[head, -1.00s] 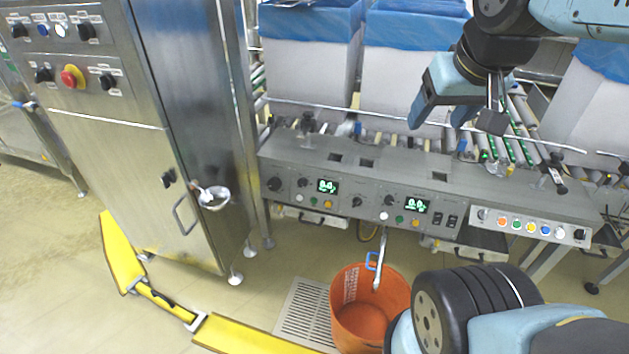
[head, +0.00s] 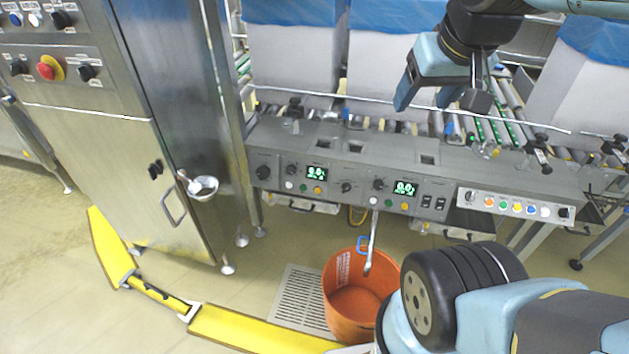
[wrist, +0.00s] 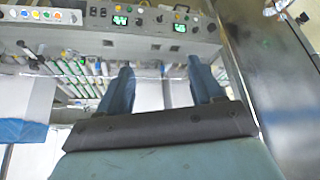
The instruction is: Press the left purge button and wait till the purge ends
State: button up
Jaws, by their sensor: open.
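The grey console holds two dosing panels, each with a lit green display and a row of small white, green and yellow buttons. The left panel's display (head: 316,173) has its white button (head: 290,185), green button (head: 303,187) and yellow button (head: 318,190) below it. The labels are too small to read, so I cannot tell which is the purge button. The right panel's display (head: 405,188) is similar. My gripper (head: 428,98) is open and empty, above and behind the console, apart from the buttons. In the wrist view its fingers (wrist: 160,68) are spread, with the panels inverted beyond them.
An orange bucket (head: 352,310) stands on the floor under a spout (head: 372,245). A steel cabinet (head: 110,170) stands at the left, with a yellow floor barrier (head: 250,330) in front. White boxes with blue liners (head: 390,15) stand behind the console.

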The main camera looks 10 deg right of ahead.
grip_shut()
dwell(0.4)
dwell(1.2)
